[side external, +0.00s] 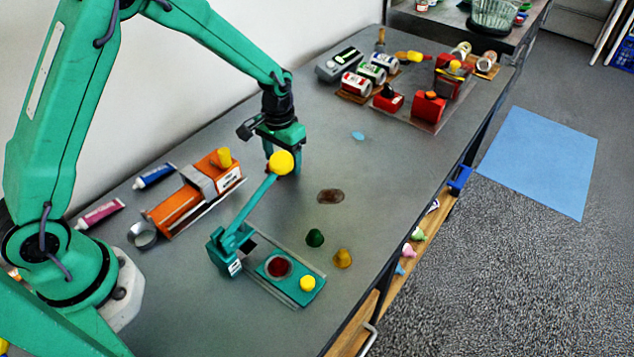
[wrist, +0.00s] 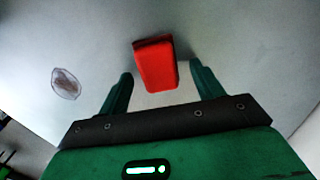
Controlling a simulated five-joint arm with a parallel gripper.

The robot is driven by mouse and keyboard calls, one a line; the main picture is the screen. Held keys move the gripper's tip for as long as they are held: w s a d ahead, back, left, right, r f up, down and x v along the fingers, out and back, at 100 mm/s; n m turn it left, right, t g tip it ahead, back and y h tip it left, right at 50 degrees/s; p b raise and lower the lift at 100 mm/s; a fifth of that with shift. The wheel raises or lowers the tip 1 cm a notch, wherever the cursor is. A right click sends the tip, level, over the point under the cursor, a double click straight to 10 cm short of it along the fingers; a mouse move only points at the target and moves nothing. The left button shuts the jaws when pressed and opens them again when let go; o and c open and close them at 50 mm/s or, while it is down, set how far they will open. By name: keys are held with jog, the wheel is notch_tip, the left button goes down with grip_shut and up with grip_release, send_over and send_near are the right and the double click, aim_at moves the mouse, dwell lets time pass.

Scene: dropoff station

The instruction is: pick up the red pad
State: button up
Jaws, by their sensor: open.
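The red pad (wrist: 155,64) shows in the wrist view as a bright red block with a darker far edge, lying on the grey surface. My gripper (wrist: 160,74) is open, with one green finger on each side of the pad's near part. I see a gap between the pad and both fingers. How high the fingertips are above the surface I cannot tell. In the side view my gripper (side external: 282,165) points down over the middle of the bench, partly behind a yellow knob. I cannot make out the pad there.
A green lever with a yellow knob (side external: 281,162) stands in front of my gripper in the side view. An orange device (side external: 185,207) lies to the left. Red machines and cans crowd the far end. A brown patch (side external: 330,196) is nearby.

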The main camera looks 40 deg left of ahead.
jog(key=shift+c, duration=0.3)
jog(key=c, duration=1)
notch_tip(320, 180, up, 10)
dwell(0.4)
jog(key=o, duration=0.4)
jog(key=c, duration=0.3)
